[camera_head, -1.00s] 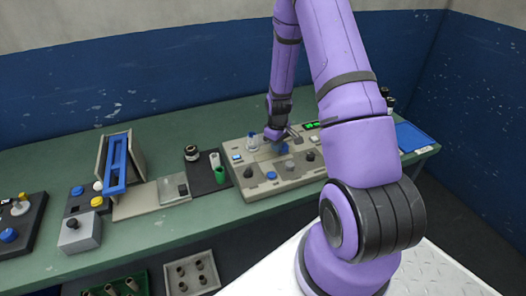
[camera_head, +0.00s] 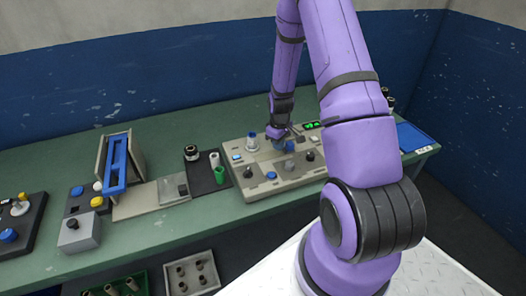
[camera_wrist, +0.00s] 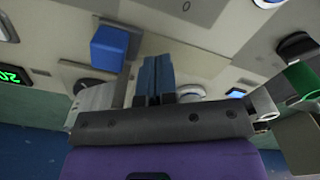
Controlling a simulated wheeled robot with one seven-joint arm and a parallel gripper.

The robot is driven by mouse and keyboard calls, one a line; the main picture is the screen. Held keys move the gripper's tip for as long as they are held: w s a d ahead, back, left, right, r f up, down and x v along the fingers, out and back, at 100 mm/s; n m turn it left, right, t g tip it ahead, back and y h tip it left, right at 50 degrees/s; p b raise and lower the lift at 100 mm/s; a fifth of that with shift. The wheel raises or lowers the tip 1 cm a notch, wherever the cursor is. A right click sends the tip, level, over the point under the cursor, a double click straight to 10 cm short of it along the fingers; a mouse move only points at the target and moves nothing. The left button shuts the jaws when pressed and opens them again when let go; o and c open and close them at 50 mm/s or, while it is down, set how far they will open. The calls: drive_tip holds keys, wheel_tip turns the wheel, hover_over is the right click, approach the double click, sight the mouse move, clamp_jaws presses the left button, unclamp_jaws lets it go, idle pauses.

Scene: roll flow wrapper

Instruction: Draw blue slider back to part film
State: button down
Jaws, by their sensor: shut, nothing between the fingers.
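The blue slider (camera_head: 289,146) shows as a small blue block on the beige machine panel (camera_head: 259,190) in the head view, close beside my gripper (camera_head: 283,140). In the wrist view a blue block (camera_wrist: 108,48), which looks like the same slider, stands to the left of my gripper (camera_wrist: 155,76). The two dark blue fingers are together and empty, with a visible gap between them and the block. In the head view my arm hides the right part of the panel, and the fingertips are too small to make out.
Dark knobs (camera_head: 309,155) stand nearby, with a green display (camera_head: 312,125) behind. A green cylinder (camera_head: 220,174) stands on a dark mat left of the panel. A blue frame (camera_head: 116,165) stands further left.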

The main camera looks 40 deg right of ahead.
wheel_tip(320, 180, up, 8)
drive_tip(key=shift+f, duration=0.15)
idle(0.6)
idle(0.5)
drive_tip(key=s+a+r+t, duration=0.15)
drive_tip(key=a+r, duration=0.25)
drive_tip(key=r, duration=0.4)
drive_tip(key=s+a+r+m, duration=0.15)
drive_tip(key=a+r, duration=0.25)
drive_tip(key=r, duration=0.4)
drive_tip(key=s+a+r+t, duration=0.1)
drive_tip(key=s+a+r, duration=0.25)
drive_tip(key=r, duration=0.45)
drive_tip(key=s+a+r+t, duration=0.1)
drive_tip(key=s+a+r, duration=0.2)
drive_tip(key=s, duration=0.3)
drive_tip(key=s+a+r+m, duration=0.1)
drive_tip(key=s+a+r, duration=0.2)
drive_tip(key=s+r, duration=0.1)
drive_tip(key=s+a+r+t, duration=0.1)
drive_tip(key=s+a+r, duration=0.3)
drive_tip(key=s, duration=0.3)
drive_tip(key=shift+s+t, duration=0.35)
drive_tip(key=shift+r, duration=0.1)
